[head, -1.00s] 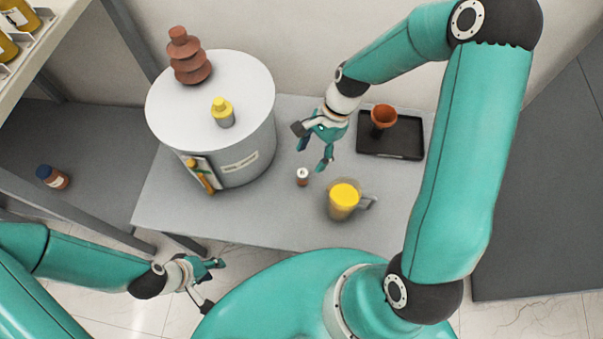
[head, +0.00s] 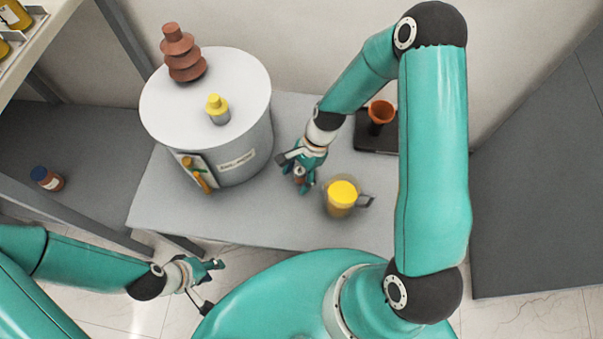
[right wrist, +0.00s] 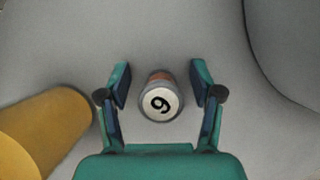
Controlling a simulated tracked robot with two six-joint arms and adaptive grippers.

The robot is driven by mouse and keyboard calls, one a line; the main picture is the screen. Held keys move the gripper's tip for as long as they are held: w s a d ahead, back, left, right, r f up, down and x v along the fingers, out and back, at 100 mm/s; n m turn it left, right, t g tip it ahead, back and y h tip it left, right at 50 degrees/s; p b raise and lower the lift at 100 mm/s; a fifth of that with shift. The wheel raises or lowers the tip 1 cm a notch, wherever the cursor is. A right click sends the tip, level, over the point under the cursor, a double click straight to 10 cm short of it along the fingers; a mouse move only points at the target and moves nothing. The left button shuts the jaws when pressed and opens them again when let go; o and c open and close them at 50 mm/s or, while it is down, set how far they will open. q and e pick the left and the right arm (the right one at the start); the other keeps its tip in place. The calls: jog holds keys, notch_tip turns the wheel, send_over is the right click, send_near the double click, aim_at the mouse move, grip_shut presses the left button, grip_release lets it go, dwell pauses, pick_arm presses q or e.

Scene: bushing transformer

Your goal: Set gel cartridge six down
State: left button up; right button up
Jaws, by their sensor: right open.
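Gel cartridge six (right wrist: 160,98), a small cylinder with a brown body and a white numbered top, stands upright on the grey table (head: 240,215). In the right wrist view, my right gripper (right wrist: 161,78) is open, with one finger on each side of the cartridge and visible gaps between them. In the head view, the right gripper (head: 304,184) is low over the table and mostly hides the cartridge. My left gripper (head: 212,286) is open and empty, off the table's front edge at lower left.
A jug with yellow contents (head: 341,195) stands close to the right gripper. A grey transformer tank (head: 238,130) stands to the left, with a brown bushing (head: 186,60) and a yellow-capped fitting (head: 217,108) on top. A black tray (head: 372,143) holds an orange funnel (head: 381,112).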

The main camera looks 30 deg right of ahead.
grip_shut()
jog(key=shift+r, duration=0.15)
